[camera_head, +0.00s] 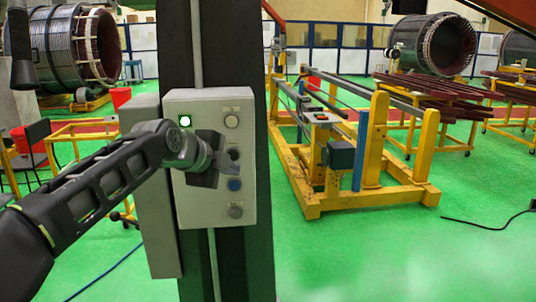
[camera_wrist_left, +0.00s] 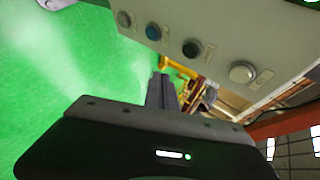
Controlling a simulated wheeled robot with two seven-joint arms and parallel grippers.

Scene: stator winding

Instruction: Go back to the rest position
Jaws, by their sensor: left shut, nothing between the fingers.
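My left gripper (camera_head: 228,167) is shut and empty, in front of the button panel of a light grey control box (camera_head: 210,108). In the left wrist view its closed fingers (camera_wrist_left: 161,88) point past the edge of the panel (camera_wrist_left: 215,25). A dark button beside the fingers is partly covered. I cannot tell whether the fingertips touch the panel. My right gripper is in neither view.
The box is fixed to a dark column (camera_head: 240,270). A yellow frame with rails (camera_head: 315,200) stands to the right. Large stator cylinders (camera_head: 440,45) stand at the back. A cable (camera_head: 480,222) lies on the green floor (camera_head: 380,260), which is clear at the front right.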

